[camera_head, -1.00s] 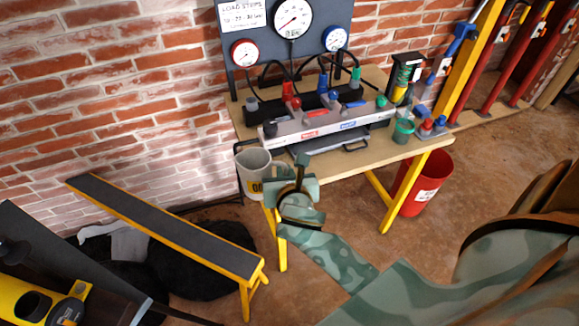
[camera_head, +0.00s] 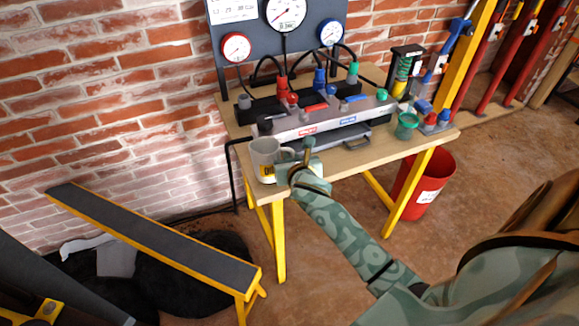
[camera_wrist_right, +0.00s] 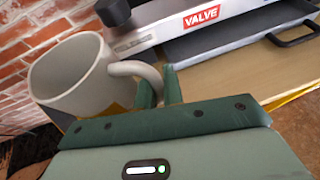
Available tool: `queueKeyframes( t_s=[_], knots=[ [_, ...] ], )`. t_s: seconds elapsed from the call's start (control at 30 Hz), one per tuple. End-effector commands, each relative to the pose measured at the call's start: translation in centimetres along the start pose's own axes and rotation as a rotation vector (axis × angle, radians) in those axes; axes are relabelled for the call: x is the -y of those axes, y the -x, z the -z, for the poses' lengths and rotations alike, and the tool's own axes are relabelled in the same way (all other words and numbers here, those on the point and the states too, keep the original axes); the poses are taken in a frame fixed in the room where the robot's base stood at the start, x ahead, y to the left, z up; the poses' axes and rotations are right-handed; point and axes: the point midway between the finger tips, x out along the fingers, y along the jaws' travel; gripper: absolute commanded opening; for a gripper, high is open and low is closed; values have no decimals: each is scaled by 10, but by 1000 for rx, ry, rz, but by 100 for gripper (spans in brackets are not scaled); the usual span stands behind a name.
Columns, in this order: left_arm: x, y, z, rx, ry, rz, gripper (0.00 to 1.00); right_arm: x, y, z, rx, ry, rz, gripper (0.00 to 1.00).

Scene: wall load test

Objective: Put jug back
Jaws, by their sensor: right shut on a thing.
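The jug (camera_head: 264,152) is pale grey with a yellow band and dark marking low on its side. It is upright at the left front corner of the wooden bench (camera_head: 345,168); I cannot tell if its base touches the top. My green right gripper (camera_head: 303,158) is at the jug's right side, shut on its handle. In the right wrist view the jug (camera_wrist_right: 72,82) stands left of the fingers (camera_wrist_right: 160,88), its open rim facing up and its handle running between them. My left gripper is not in view.
A grey valve manifold (camera_head: 325,120) and a black-handled tray (camera_head: 335,140) lie just behind the jug. A green cup (camera_head: 406,126) stands at the bench's right. A red bucket (camera_head: 427,185) is beneath. A yellow-edged sloping bench (camera_head: 150,235) is at left.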

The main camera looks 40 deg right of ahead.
Motion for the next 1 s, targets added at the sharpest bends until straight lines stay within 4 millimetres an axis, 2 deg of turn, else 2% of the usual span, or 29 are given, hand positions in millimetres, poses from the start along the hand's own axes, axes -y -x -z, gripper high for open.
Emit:
queueKeyframes(
  t_s=[0.03, 0.07, 0.47, 0.5, 0.53, 0.57, 0.87, 1.0],
  knots=[
    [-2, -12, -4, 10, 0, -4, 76, 0, -7, 18, -8, -1, 2, 0],
    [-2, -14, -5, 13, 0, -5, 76, 0, -8, 21, -8, 0, 1, 0],
    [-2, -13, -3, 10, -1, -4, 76, 0, -8, 21, -3, 1, 0, 0],
    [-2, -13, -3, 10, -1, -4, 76, 0, -8, 20, -3, 1, 0, 20],
    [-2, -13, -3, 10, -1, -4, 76, 0, -8, 20, -3, 1, 0, 28],
    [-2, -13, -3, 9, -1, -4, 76, 0, -8, 20, -3, 1, 0, 31],
    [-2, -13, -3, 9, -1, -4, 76, 0, -6, 18, -2, -1, 0, 31],
    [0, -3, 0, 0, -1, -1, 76, 0, 13, 15, -2, 2, 0, 31]
  ],
)
